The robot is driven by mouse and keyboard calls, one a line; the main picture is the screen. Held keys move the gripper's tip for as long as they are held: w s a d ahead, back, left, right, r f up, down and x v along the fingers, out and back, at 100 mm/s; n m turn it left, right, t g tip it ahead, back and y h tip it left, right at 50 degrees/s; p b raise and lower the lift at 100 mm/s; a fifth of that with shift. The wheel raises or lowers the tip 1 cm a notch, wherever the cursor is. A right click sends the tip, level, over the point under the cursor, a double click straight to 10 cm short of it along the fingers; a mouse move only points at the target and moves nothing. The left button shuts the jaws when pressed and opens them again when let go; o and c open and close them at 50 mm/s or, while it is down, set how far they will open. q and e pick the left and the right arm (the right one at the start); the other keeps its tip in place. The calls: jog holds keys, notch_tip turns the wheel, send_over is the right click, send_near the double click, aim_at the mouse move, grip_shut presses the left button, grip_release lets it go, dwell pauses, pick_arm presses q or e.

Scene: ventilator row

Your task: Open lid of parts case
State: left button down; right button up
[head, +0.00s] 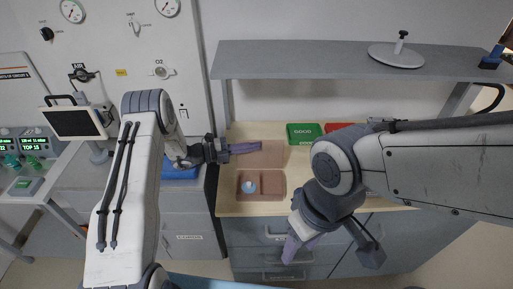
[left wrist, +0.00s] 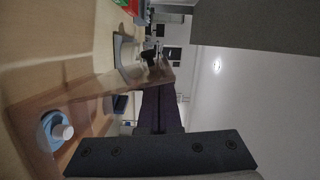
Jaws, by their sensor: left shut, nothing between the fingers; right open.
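The parts case is a brownish, see-through case on the wooden worktop, with its tray (head: 273,195) nearest me. A round blue and white part (head: 248,187) lies inside; it also shows in the left wrist view (left wrist: 58,130). The brown lid (head: 268,160) is raised from the tray at the back side, and its exact angle is hard to tell. My left gripper (head: 259,147) is shut and empty at the lid's far edge; whether it touches is unclear. My right gripper (head: 296,246) is open and empty, hanging low in front of the drawers.
A green box (head: 303,133) and a red box (head: 340,127), partly covered by my right arm, stand behind the case. A grey shelf (head: 300,62) overhangs the worktop (head: 228,206). A ventilator panel (head: 120,40) and a monitor (head: 74,122) are at left.

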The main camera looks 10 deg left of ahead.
pick_arm(q)
jog(key=shift+a, duration=0.1)
dwell(0.3)
jog(key=shift+s+a, duration=0.1)
jog(key=shift+a, duration=0.25)
jog(key=b+v, duration=0.3)
jog(key=v, duration=0.6)
jog(key=s+d+r+m+g+y, duration=0.3)
jog(key=s+d+r+m+g, duration=0.15)
jog(key=s+d+m, duration=0.55)
jog(key=s+d+r+m+g+y, duration=0.35)
jog(key=s+d+m+g, duration=0.35)
jog(key=m, duration=0.4)
jog(key=s+a+m+t+y, duration=0.1)
jog(key=s+m+y, duration=0.3)
jog(key=s+m, duration=0.4)
jog(key=s+a+r+m+t+y, duration=0.1)
jog(key=s+m+t+y, duration=0.3)
jog(key=s+m, duration=0.5)
jog(key=a+m+y, duration=0.1)
jog(key=m, duration=1)
jog(key=shift+s+a+r, duration=0.15)
jog(key=shift+s+r, duration=0.05)
